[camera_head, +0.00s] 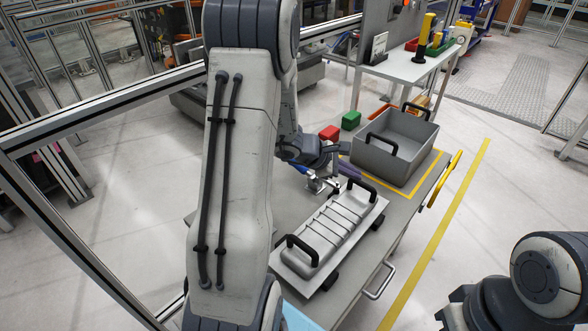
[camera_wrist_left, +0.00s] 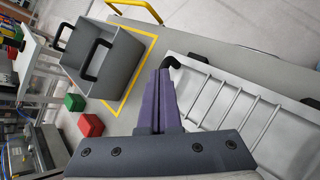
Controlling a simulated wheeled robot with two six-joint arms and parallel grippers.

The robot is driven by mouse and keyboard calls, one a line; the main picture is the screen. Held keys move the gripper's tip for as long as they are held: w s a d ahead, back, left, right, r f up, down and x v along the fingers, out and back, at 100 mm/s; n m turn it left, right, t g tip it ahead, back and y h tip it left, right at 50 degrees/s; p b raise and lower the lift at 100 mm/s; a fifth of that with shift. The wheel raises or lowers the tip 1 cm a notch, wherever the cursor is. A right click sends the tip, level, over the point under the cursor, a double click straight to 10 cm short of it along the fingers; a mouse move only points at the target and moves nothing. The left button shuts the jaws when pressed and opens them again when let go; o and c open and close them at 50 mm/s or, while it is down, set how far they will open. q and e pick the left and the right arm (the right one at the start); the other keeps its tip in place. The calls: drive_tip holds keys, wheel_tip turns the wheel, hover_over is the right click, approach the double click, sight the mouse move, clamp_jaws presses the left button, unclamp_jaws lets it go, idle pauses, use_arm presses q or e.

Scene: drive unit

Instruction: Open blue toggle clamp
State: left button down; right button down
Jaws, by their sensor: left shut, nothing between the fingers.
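The blue toggle clamp (camera_head: 316,183) stands on the cart's top at the far-left end of the grey ribbed part. Its blue handle (camera_head: 298,167) shows beside my left arm, which partly hides the clamp. My left gripper (camera_head: 349,171) is just right of the clamp, above the gap between the ribbed part and the grey bin. Its purple fingers (camera_wrist_left: 160,85) are together and empty in the left wrist view. The clamp does not show there. I cannot tell whether the gripper touches it. My right arm shows at lower right, but its gripper is out of view.
The grey ribbed part (camera_head: 326,228) has black handles at both ends. A grey bin (camera_head: 399,143) with black handles sits inside yellow tape on the cart (camera_head: 362,265). Red (camera_head: 329,132) and green (camera_head: 351,120) boxes are behind. Metal framing runs along the left.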

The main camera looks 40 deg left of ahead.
sight(302, 167)
use_arm(q)
drive_tip(key=s+a+f+n+t+y, duration=0.1)
drive_tip(key=a+f+n+y, duration=0.2)
drive_tip(key=a, duration=0.9)
drive_tip(key=s+a+f+n+t+y, duration=0.1)
drive_tip(key=a+f+n+y, duration=0.3)
drive_tip(key=a+n, duration=0.4)
drive_tip(key=s+a+f+b, duration=0.1)
drive_tip(key=a, duration=0.3)
drive_tip(key=shift+f, duration=0.35)
drive_tip(key=shift+a, duration=0.1)
drive_tip(key=p+x, duration=0.1)
drive_tip(key=x, duration=0.9)
